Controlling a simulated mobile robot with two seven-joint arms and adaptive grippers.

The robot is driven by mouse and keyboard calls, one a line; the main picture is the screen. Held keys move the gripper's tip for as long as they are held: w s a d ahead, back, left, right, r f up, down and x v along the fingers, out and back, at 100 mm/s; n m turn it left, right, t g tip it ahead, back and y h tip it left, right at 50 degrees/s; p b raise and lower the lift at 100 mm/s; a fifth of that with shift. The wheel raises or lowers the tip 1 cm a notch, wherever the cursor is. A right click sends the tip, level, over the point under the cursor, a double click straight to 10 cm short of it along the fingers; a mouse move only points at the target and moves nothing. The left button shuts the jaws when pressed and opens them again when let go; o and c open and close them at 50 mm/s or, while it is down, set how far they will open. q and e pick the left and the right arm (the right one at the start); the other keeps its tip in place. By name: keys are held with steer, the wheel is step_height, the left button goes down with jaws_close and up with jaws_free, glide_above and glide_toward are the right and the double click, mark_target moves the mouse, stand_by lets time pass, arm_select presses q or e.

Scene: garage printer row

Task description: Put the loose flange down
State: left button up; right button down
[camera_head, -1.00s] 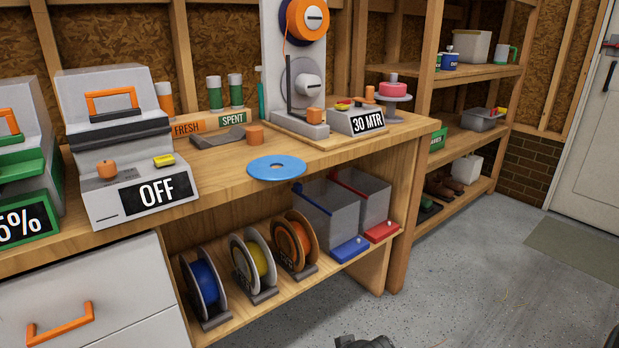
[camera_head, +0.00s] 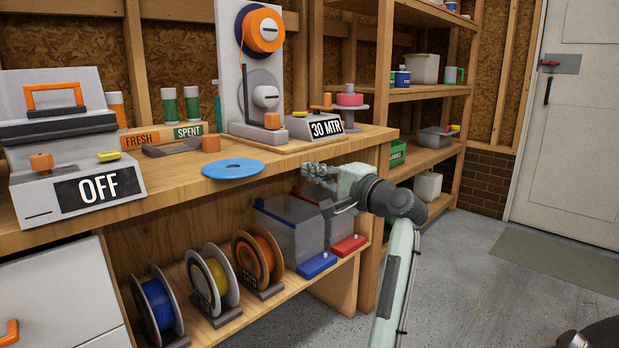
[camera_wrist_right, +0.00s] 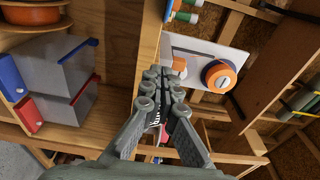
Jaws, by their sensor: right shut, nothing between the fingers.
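The loose flange, a flat blue disc with a small centre hole (camera_head: 233,169), lies on the front edge of the wooden bench top (camera_head: 175,180), jutting slightly over it. My right gripper (camera_head: 310,170) is right of the flange, in front of the bench edge, apart from it. In the right wrist view its fingers (camera_wrist_right: 164,82) are together with nothing between them. The flange cannot be made out in that view. My left gripper is not in view.
A spool winder (camera_head: 236,75) and a "30 MTR" counter (camera_head: 326,127) stand at the back of the bench. A grey "OFF" machine (camera_head: 82,190) stands left. Spools (camera_head: 158,305) and grey bins (camera_head: 290,235) fill the shelf below. Floor is clear at right.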

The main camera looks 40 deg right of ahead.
mark_target(264, 168)
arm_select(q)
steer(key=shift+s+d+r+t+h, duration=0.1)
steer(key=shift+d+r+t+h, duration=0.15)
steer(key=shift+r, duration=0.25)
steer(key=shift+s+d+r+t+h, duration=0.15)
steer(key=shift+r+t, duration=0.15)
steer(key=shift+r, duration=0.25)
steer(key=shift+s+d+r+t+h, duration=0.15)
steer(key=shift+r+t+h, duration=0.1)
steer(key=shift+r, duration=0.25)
arm_select(e)
steer(key=shift+w+a, duration=0.6)
steer(key=shift+w, duration=0.7)
steer(key=shift+w+a, duration=0.6)
steer(key=shift+w, duration=0.7)
steer(key=shift+w+a, duration=0.6)
steer(key=shift+w, duration=0.7)
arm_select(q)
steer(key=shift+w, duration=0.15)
arm_select(e)
steer(key=shift+a, duration=0.1)
